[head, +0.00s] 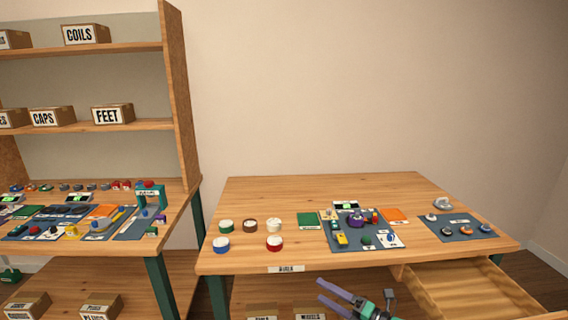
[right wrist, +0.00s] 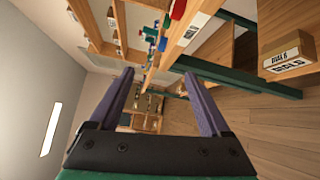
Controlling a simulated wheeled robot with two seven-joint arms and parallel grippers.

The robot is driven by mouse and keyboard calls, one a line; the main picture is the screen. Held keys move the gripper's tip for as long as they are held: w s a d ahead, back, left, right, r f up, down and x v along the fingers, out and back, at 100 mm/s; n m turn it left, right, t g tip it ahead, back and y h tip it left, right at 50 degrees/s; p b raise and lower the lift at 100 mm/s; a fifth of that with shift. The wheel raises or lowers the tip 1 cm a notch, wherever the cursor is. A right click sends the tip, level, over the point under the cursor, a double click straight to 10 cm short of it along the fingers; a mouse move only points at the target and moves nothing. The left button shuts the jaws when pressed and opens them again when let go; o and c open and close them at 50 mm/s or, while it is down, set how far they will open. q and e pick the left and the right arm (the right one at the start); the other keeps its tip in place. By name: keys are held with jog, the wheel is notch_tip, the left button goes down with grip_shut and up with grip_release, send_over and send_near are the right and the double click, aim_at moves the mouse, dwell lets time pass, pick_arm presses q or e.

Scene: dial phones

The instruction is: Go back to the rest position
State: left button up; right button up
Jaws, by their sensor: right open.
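My right gripper (head: 345,296) is at the bottom of the head view, in front of the table's front edge and apart from it. In the right wrist view (right wrist: 158,88) its two purple fingers are spread apart with nothing between them. My left gripper does not show. The wooden table (head: 300,190) holds a dark mat (head: 334,238) with several small coloured parts, including a purple part (head: 355,220).
An open drawer (head: 470,285) sticks out at the table's front right. Several round containers, one of them red (head: 274,242), stand at the table's left. A shelf unit with labelled boxes, such as FEET (head: 112,113), and a crowded bench are at the left. A DIALS box (right wrist: 286,58) shows in the wrist view.

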jog(key=s+d+f+m+h, duration=0.4)
jog(key=f+m, duration=0.2)
jog(key=f, duration=0.3)
jog(key=s+d+f+m+h, duration=0.3)
jog(key=s+d+f+m, duration=0.15)
jog(key=f, duration=0.45)
jog(key=s+d+f+m+h, duration=0.35)
jog(key=f+m, duration=0.35)
jog(key=f, duration=0.3)
jog(key=s+f+m+g+h, duration=0.1)
jog(key=s+f+m+g, duration=0.2)
jog(key=s, duration=0.8)
jog(key=s+d+f+m+g+h, duration=0.1)
jog(key=s+f+m+g, duration=0.3)
jog(key=s+f, duration=0.4)
jog(key=s+d+f+m+g+h, duration=0.1)
jog(key=s+f+m+g, duration=0.2)
jog(key=s, duration=1.2)
notch_tip(320, 180, down, 3)
jog(key=shift+s+d+r, duration=0.2)
jog(key=shift+s+d, duration=0.05)
jog(key=shift+s, duration=0.15)
